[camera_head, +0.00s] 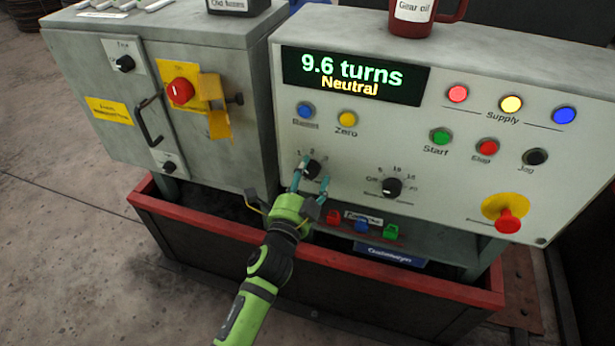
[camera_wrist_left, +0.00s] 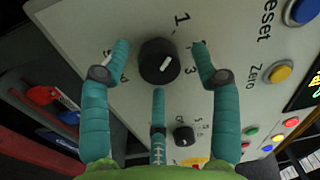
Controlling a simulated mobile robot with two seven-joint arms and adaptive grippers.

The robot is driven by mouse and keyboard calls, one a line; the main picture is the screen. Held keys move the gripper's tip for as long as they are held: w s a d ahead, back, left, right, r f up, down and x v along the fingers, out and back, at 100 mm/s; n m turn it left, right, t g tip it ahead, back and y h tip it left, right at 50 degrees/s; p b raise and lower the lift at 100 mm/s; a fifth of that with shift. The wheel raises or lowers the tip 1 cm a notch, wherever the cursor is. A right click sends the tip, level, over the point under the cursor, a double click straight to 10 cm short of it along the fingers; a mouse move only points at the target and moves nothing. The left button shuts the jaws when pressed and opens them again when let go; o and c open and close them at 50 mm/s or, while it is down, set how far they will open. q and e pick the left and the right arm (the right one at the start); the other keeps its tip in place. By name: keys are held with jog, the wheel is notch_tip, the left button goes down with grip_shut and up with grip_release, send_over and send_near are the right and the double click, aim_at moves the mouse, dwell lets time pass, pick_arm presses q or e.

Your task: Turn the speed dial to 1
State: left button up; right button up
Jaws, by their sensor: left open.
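The speed dial, a black round knob (camera_head: 312,168), sits on the grey panel below the blue and yellow buttons, with 1, 2 and 3 around its top. In the left wrist view the knob (camera_wrist_left: 156,58) shows a white mark slanting up and right, between the 1 and the 3; a finger covers part of the scale there. My left gripper (camera_head: 314,174) is open, its teal fingers around the knob. In the wrist view, two fingers stand either side of it and one below, with gaps visible. My right gripper is in neither view.
A second black knob (camera_head: 392,187) is to the right, and a red stop button on a yellow plate (camera_head: 508,218) beyond it. The display (camera_head: 350,76) reads 9.6 turns, Neutral. A red rail (camera_head: 400,277) runs below.

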pick_arm(q)
jog(key=shift+s+a+f, duration=0.1)
jog(key=shift+s+a, duration=0.05)
jog(key=shift+s, duration=0.1)
jog(key=v, duration=1.1)
jog(key=shift+s, duration=0.25)
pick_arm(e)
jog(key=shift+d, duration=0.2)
